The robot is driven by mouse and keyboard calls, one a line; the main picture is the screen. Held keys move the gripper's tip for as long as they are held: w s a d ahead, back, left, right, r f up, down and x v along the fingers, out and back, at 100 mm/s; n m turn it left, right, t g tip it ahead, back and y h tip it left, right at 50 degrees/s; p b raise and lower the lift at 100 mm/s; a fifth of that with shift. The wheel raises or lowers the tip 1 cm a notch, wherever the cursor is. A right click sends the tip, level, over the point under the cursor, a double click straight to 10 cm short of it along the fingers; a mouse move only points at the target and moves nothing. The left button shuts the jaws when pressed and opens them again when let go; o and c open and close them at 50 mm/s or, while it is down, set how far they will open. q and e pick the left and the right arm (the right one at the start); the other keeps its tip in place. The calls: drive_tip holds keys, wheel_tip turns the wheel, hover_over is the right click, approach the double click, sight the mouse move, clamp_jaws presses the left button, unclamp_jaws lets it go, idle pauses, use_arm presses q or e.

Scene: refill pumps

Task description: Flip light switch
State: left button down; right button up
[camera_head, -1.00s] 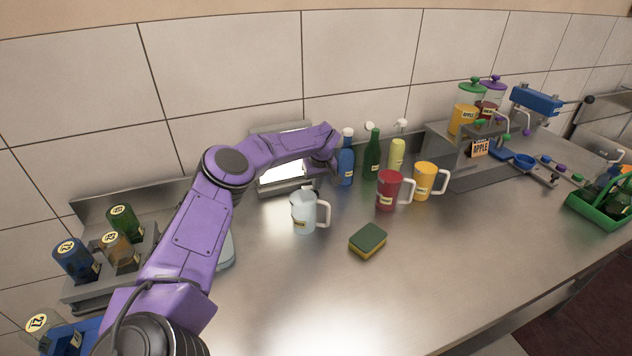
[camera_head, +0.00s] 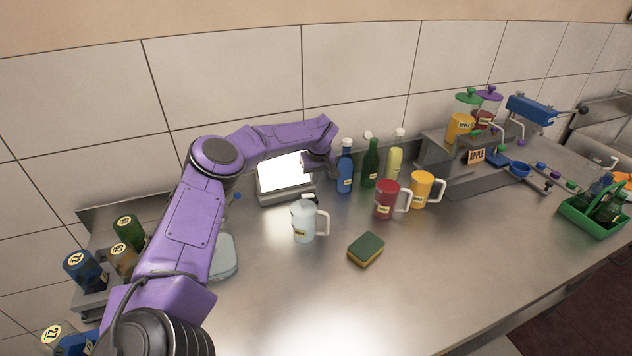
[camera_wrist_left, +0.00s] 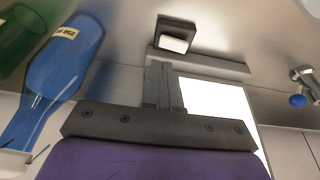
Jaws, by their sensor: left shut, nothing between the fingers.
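The light switch (camera_wrist_left: 174,42) is a dark square housing with a white rocker, at the top middle of the left wrist view. My left gripper (camera_wrist_left: 160,72) is shut and empty. In that view its fingertips lie just below the switch, overlapping the panel's grey frame edge; I cannot tell whether they touch anything. The bright white light panel (camera_head: 283,172) stands at the back of the counter and also shows in the left wrist view (camera_wrist_left: 215,102). In the head view my left gripper (camera_head: 328,172) is at the panel's right edge. My right gripper is not in view.
A blue bottle (camera_head: 345,172) stands close to the right of my left gripper, with a green bottle (camera_head: 370,165) beyond. A pale pitcher (camera_head: 304,222), a red mug (camera_head: 386,200) and a sponge (camera_head: 366,249) stand in front. The front counter is clear.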

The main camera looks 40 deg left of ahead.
use_arm(q)
drive_tip(key=w+d+b+v, duration=0.1)
drive_tip(key=b+v, duration=0.1)
drive_tip(key=v, duration=0.6)
drive_tip(key=shift+r, duration=0.2)
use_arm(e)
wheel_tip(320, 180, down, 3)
use_arm(q)
drive_tip(key=shift+w, duration=0.1)
